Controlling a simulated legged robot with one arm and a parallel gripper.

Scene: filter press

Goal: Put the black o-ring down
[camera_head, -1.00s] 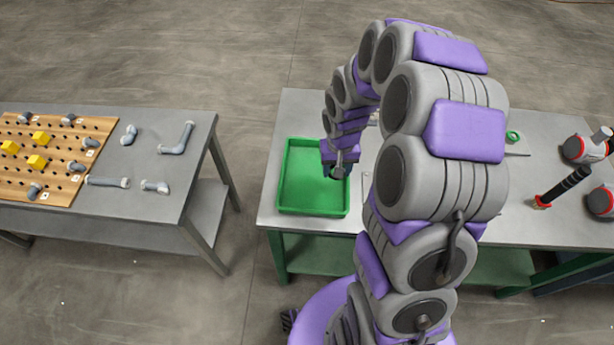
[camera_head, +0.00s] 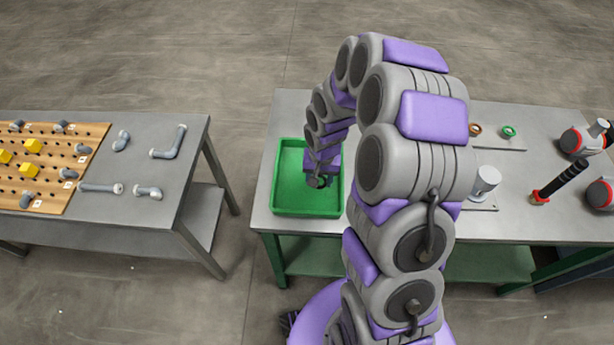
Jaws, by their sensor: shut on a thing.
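My gripper (camera_head: 318,182) points down over the right part of the green tray (camera_head: 277,210) on the grey table. It is shut on the black o-ring. The o-ring is too small and dark to make out apart from the fingers. I cannot tell whether it touches the tray floor. The part of the tray that I can see, left of my gripper, is empty.
Right of my arm stand a white cylinder (camera_head: 486,180), a green ring (camera_head: 509,132) and a brown ring (camera_head: 475,130). A black-handled tool (camera_head: 563,182) and red-and-grey parts (camera_head: 580,142) are further right. A pegboard table (camera_head: 150,215) with pipe pieces stands left across a gap.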

